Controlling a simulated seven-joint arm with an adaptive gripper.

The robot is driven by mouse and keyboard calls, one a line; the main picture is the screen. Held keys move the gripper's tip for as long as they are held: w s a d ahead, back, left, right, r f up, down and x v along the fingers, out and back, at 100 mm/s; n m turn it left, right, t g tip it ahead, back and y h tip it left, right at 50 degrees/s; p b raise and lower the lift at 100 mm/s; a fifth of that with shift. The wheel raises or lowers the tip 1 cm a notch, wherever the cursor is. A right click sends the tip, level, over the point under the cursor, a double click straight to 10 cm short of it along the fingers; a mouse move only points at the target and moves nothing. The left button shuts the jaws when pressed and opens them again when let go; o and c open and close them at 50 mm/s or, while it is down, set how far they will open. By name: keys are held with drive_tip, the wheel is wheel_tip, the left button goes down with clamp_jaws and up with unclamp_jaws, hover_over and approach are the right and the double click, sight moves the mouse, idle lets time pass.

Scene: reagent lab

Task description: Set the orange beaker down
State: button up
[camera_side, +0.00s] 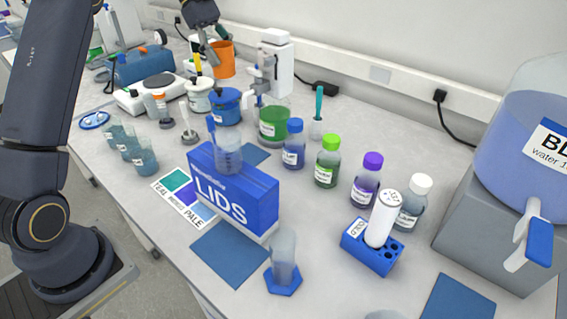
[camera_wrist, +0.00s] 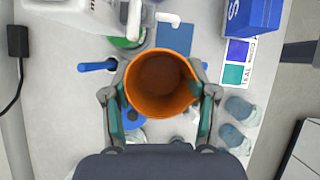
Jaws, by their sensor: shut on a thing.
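The orange beaker (camera_side: 223,60) is at the back of the bench in the side view, upright and raised near the wall. My gripper (camera_side: 210,47) is shut on it from the upper left. In the wrist view the beaker (camera_wrist: 158,86) is seen from above, its round mouth open and its inside looking empty. The fingers of my gripper (camera_wrist: 159,100) press on both sides of its wall. The beaker hides what lies directly under it, so I cannot tell its exact height above the bench.
A white hotplate (camera_side: 150,97) is to the left. A blue LIDS box (camera_side: 232,190) stands mid-bench. Blue mats (camera_side: 229,252) lie bare at the front.

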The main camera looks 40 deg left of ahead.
drive_tip(key=shift+n, duration=0.4)
drive_tip(key=f, duration=2.1)
drive_tip(key=shift+a, duration=0.4)
drive_tip(key=shift+f, duration=0.1)
drive_tip(key=o, duration=1.1)
